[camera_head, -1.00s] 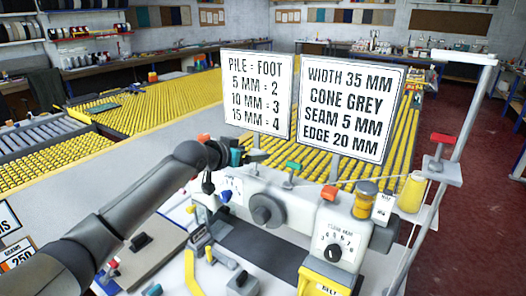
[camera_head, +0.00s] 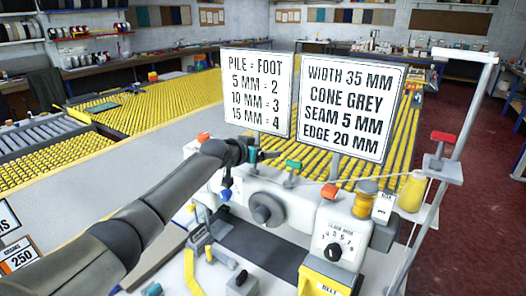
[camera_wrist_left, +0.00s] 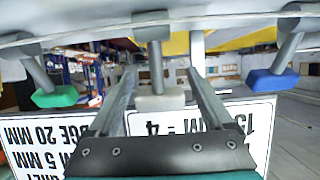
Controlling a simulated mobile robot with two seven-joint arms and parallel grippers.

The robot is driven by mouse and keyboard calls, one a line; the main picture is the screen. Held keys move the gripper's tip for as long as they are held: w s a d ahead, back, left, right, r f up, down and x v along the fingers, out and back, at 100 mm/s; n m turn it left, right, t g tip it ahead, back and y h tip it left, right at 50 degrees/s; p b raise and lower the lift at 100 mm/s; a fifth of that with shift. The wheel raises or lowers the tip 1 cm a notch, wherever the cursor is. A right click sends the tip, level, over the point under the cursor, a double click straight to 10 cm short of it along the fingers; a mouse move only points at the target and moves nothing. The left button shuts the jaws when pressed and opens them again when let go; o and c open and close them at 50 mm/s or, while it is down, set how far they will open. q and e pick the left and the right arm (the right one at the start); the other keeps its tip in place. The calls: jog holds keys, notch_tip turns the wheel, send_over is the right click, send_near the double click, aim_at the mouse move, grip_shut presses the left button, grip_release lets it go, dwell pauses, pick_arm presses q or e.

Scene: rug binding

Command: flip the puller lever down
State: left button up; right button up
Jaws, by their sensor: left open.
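My left gripper (camera_head: 250,156) is over the back left of the binding machine (camera_head: 310,212). In the left wrist view its two fingers (camera_wrist_left: 162,80) are apart. A lever with a pale grey knob (camera_wrist_left: 160,100) shows between them, with no visible grip on it. A green-knobbed lever (camera_wrist_left: 55,97) and a blue-knobbed lever (camera_wrist_left: 272,80) stand on either side. In the head view the green knob (camera_head: 293,165) is right of the gripper and the blue knob (camera_head: 225,194) is below left; the grey knob is hidden there. No label shows which is the puller lever. My right gripper is out of view.
Two sign boards (camera_head: 257,92) and (camera_head: 350,104) stand just behind the levers, close to the gripper. Orange knobs (camera_head: 203,136) and (camera_head: 329,191), a thread cone (camera_head: 412,192) and a pale post (camera_head: 470,105) surround the machine. The table (camera_head: 60,205) at left has free room.

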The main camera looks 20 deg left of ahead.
pick_arm(q)
grip_shut()
jog(key=shift+w+f+g+p, duration=0.1)
jog(key=shift+w+g+p, duration=0.2)
jog(key=shift+g+p, duration=0.4)
jog(key=shift+w+f+g, duration=0.1)
jog(key=shift+f+g, duration=0.4)
grip_release()
dwell(0.3)
